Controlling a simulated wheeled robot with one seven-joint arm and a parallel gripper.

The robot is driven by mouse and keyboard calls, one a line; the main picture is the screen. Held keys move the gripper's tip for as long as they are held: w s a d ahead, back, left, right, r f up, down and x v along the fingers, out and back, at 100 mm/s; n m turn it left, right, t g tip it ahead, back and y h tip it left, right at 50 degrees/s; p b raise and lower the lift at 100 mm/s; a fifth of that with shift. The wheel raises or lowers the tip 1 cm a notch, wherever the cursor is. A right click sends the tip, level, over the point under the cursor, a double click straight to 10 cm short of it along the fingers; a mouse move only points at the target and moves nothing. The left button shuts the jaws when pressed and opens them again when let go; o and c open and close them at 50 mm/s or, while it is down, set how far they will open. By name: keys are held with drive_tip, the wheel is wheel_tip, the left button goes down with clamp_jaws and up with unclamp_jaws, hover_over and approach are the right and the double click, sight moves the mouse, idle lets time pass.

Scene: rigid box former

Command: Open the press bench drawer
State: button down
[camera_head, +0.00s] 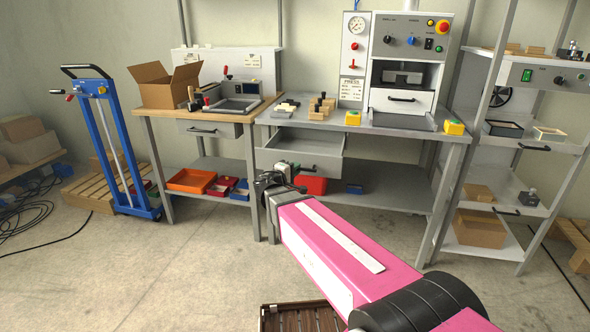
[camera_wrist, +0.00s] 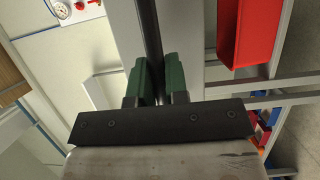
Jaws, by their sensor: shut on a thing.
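The press bench drawer (camera_head: 318,143) stands pulled out from under the left part of the grey press bench top, and its pale inside shows from above. My gripper (camera_head: 294,169) is at the drawer's front, low in the middle of the head view. In the wrist view, the green fingers of my gripper (camera_wrist: 157,82) lie on either side of the dark bar handle (camera_wrist: 149,35) and are shut on it. The grey drawer front (camera_wrist: 126,35) runs beside the bar. My arm hides part of the area below the drawer.
The press (camera_head: 403,75) stands on the press bench (camera_head: 390,127). A red bin (camera_head: 311,185) sits on the lower shelf and shows close by in the wrist view (camera_wrist: 248,35). A wooden-topped bench (camera_head: 163,111) stands left. Floor (camera_head: 190,255) at front left is clear.

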drive_tip(key=c, duration=1.1)
unclamp_jaws()
drive_tip(key=shift+c, duration=0.2)
drive_tip(key=v, duration=1)
drive_tip(key=shift+s+a, duration=0.25)
drive_tip(key=shift+s, duration=0.1)
drive_tip(key=s+d+f+m+g+y, duration=0.2)
drive_tip(key=s+d+f+m+g, duration=0.15)
drive_tip(key=d+f+g, duration=0.55)
drive_tip(key=s+d+f+m+g+y, duration=0.4)
drive_tip(key=s+d+f+m+y, duration=0.2)
drive_tip(key=f+y, duration=0.4)
drive_tip(key=shift+s+d+f, duration=0.75)
drive_tip(key=shift+s+d, duration=0.15)
drive_tip(key=shift+s, duration=0.2)
